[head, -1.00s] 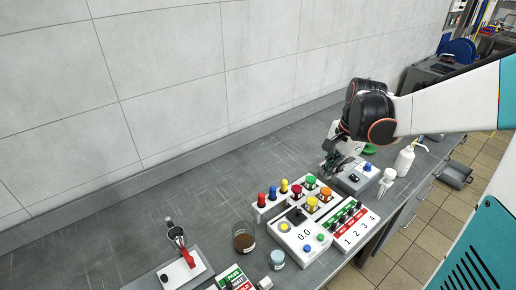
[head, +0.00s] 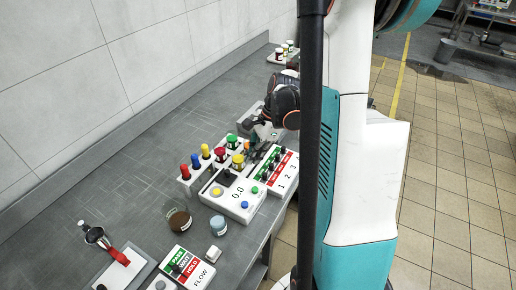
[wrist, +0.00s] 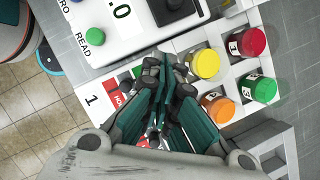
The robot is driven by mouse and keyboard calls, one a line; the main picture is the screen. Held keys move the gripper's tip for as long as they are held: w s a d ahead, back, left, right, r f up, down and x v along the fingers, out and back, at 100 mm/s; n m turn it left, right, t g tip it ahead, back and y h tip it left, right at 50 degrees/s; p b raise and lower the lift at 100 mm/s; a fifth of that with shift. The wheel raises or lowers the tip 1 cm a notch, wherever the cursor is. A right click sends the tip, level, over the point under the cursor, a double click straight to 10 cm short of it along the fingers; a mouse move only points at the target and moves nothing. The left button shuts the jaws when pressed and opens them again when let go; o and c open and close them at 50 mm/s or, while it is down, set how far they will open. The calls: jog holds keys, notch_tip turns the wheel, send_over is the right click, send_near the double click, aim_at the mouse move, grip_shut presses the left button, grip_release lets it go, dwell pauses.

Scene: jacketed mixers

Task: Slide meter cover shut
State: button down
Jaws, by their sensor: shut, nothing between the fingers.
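The white meter (head: 232,197) with a 0.0 readout lies on the bench in the head view. It has a yellow button, a blue button and a green button. A dark square piece (head: 227,178) sits on its upper part, and I cannot tell whether this is the cover. In the wrist view the meter (wrist: 97,35) is at the top left, with the dark piece (wrist: 178,10) at the top. My gripper (head: 254,143) is shut and empty beyond the meter, near the colored jars. In the wrist view the gripper (wrist: 165,62) points toward the meter's edge.
Yellow, red, orange and green jars (wrist: 204,64) stand in a white rack close right of my fingers. A numbered switch panel (head: 283,175) lies right of the meter. A brown jar (head: 179,221) and a pale blue jar (head: 218,226) stand in front.

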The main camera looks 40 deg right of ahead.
aim_at(236, 176)
jog(key=shift+x, duration=1.05)
jog(key=shift+w+a+r+b, duration=0.1)
jog(key=shift+w+a+b, duration=0.1)
jog(key=shift+a, duration=0.4)
jog(key=shift+w+a+b, duration=0.15)
jog(key=shift+a+b, duration=0.05)
jog(key=shift+a, duration=0.35)
jog(key=shift+w+a, duration=0.2)
jog(key=shift+a, duration=0.4)
jog(key=shift+r, duration=0.1)
jog(key=shift+a, duration=0.1)
jog(key=a, duration=0.2)
jog(key=s+a, duration=0.1)
jog(key=a, duration=0.1)
jog(key=s+a, duration=0.1)
jog(key=a, duration=0.1)
jog(key=shift+s+b, duration=0.15)
jog(key=shift+b, duration=0.15)
jog(key=shift+d, duration=0.1)
